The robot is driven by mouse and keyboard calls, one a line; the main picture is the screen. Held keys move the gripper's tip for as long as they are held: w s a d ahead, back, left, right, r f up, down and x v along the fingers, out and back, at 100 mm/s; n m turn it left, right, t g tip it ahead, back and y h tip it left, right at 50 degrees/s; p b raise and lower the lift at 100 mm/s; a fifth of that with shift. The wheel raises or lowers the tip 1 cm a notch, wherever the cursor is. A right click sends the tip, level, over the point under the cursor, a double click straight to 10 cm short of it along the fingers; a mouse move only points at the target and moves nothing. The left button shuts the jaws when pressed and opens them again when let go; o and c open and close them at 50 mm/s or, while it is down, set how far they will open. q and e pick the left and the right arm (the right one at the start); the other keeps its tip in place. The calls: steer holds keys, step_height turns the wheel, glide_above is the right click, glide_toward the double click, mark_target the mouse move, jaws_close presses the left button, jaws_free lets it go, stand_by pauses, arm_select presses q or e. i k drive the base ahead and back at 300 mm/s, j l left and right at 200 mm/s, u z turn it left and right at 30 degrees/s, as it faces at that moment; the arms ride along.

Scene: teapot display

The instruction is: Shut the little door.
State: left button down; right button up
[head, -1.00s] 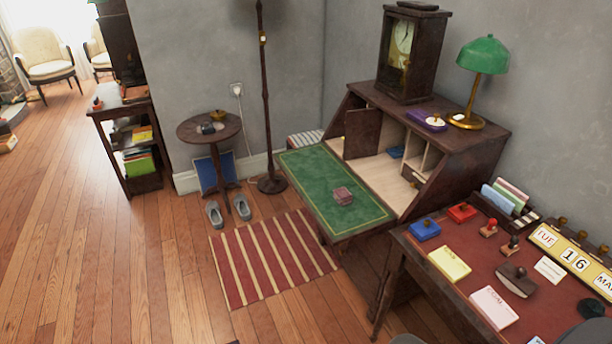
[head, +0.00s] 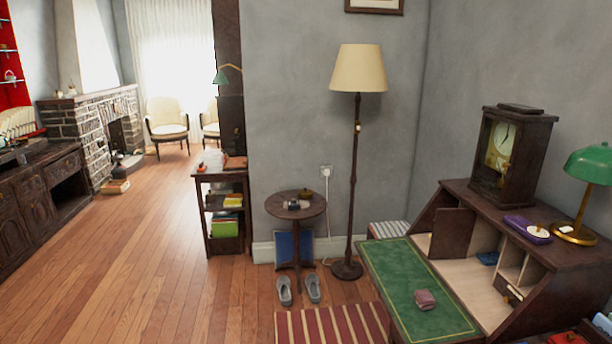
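The little door (head: 452,234) is a dark brown upright panel inside the open writing desk (head: 540,262), at the right of the head view. It appears to stand swung open, with pale open compartments (head: 508,262) to its right. Its hinge side is hard to make out. The desk's green-topped writing leaf (head: 400,290) is folded down in front of it. Neither of my grippers is in view.
A small reddish box (head: 425,300) lies on the leaf. A clock (head: 508,155), purple tray (head: 527,229) and green lamp (head: 587,170) stand on the desk. A floor lamp (head: 354,190), round table (head: 296,205) and slippers (head: 298,290) are left of it. Open wooden floor (head: 150,260) lies further left.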

mark_target(453, 233)
steer(key=i+u, duration=0.15)
steer(key=u, duration=0.3)
steer(key=i, duration=1.65)
steer(key=i+j+u, duration=0.1)
steer(key=i+u, duration=0.2)
steer(key=i, duration=0.65)
steer(key=i+l+u, duration=0.25)
steer(key=i, duration=0.7)
steer(key=i+z, duration=0.3)
steer(key=i, duration=0.15)
steer(key=i+z, duration=0.3)
steer(key=i, duration=0.2)
steer(key=i+j+z, duration=0.25)
steer(key=i, duration=0.2)
steer(key=i+j+z, duration=0.3)
steer(key=i+z, duration=0.1)
steer(key=z, duration=0.4)
steer(key=i+z, duration=0.1)
steer(key=z, duration=0.35)
steer(key=i+j+z, duration=0.1)
steer(key=z, duration=0.4)
steer(key=i+j+z, duration=0.1)
steer(key=z, duration=2.1)
